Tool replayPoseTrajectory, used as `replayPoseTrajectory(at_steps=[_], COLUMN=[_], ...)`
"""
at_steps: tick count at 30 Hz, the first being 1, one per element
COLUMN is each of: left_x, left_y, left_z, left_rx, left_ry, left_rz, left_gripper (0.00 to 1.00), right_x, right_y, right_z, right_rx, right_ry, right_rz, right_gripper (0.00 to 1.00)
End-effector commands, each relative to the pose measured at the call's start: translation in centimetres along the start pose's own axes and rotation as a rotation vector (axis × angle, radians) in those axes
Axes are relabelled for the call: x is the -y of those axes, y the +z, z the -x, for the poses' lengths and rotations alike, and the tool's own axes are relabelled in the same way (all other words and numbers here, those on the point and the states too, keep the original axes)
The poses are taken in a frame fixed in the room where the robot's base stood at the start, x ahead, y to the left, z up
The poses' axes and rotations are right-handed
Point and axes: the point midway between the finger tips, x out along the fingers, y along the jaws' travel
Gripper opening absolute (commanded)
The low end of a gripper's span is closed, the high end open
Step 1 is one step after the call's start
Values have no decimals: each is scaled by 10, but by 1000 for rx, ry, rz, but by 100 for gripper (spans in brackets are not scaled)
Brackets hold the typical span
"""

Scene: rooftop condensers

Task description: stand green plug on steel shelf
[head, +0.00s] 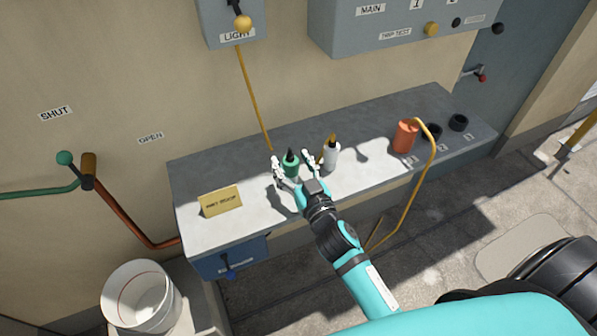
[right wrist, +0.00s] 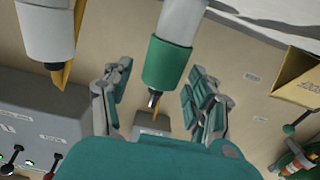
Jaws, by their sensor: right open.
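The green plug (head: 291,169) stands upright on the steel shelf (head: 355,186), with a dark tip on top. In the right wrist view the plug (right wrist: 167,62) appears upside down, with a pale grey body beyond its green band. My right gripper (head: 291,162) is open, with one finger on each side of the plug. In the right wrist view gaps show between the plug and both fingers (right wrist: 160,95). The plug's foot is partly hidden by the gripper in the head view. My left gripper is not in view.
A white plug (head: 332,155) stands close to the right finger. An orange plug (head: 404,137) with a yellow cable stands farther right, beside black round sockets (head: 458,122). A yellow sign (head: 220,202) is at the shelf's left. A white bucket (head: 140,297) is below left.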

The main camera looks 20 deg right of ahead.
Motion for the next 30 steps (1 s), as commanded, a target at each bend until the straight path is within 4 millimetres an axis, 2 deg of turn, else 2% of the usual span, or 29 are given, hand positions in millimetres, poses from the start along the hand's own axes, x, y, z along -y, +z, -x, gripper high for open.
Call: replayPoseTrajectory(at_steps=[5, 12, 18, 23, 30], left_x=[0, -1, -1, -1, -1], left_y=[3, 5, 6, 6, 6], left_z=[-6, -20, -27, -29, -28], left_rx=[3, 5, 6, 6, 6], left_ry=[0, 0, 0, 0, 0], left_rz=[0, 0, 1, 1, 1], left_gripper=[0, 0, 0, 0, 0], right_x=[0, 0, 0, 0, 0], right_y=[2, 4, 2, 0, -1], right_z=[25, 78, 109, 119, 120], right_rx=[2, 3, 2, -1, -1], right_ry=[0, 1, 1, 0, 0], right_rz=[-2, -3, -2, 0, 0], right_gripper=[59, 59, 59, 59, 59])
